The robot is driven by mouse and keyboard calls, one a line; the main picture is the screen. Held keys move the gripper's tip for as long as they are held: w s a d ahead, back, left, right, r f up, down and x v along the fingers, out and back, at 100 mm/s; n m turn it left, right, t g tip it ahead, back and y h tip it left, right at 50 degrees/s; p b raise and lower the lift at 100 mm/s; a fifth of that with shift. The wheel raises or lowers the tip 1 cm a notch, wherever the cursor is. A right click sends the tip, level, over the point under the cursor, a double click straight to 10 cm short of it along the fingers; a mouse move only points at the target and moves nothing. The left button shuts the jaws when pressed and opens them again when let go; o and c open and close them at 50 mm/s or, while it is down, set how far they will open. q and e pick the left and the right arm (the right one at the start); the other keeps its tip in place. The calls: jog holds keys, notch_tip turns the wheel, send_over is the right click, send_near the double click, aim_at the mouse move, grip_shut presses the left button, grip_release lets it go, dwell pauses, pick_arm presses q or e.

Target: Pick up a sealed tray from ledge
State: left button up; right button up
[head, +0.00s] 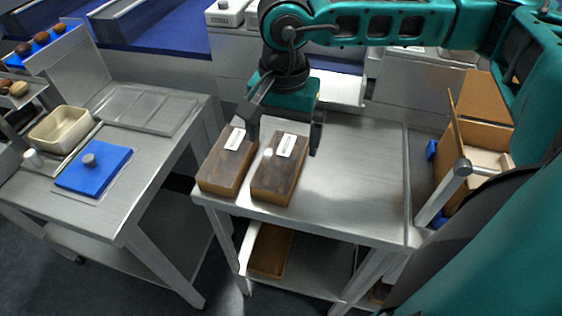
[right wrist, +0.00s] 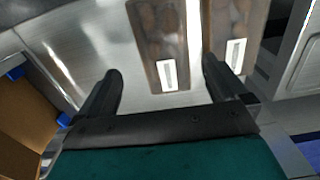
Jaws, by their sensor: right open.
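Two sealed trays with brown contents, clear tops and white labels lie side by side on the steel ledge (head: 350,185): a left tray (head: 226,172) and a right tray (head: 277,180). My right gripper (head: 284,132) is open and empty at the far end of the right tray, one finger near the gap between the trays and the other to the right. In the right wrist view, the right tray (right wrist: 163,35) lies ahead between the fingertips (right wrist: 162,72), and the left tray (right wrist: 236,20) is beyond the right-hand finger. My left gripper is not in view.
An open cardboard box (head: 480,125) stands at the right. A side table (head: 150,160) at the left holds a blue board (head: 95,180) and a beige container (head: 60,128). The ledge right of the trays is clear. A brown tray (head: 270,250) lies below.

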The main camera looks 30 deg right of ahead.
aim_at(281, 158)
jog(key=f, duration=0.7)
jog(key=shift+w+f, duration=0.1)
jog(key=shift+w, duration=0.25)
jog(key=shift+c, duration=0.4)
jog(key=c, duration=0.9)
jog(key=shift+c, duration=0.2)
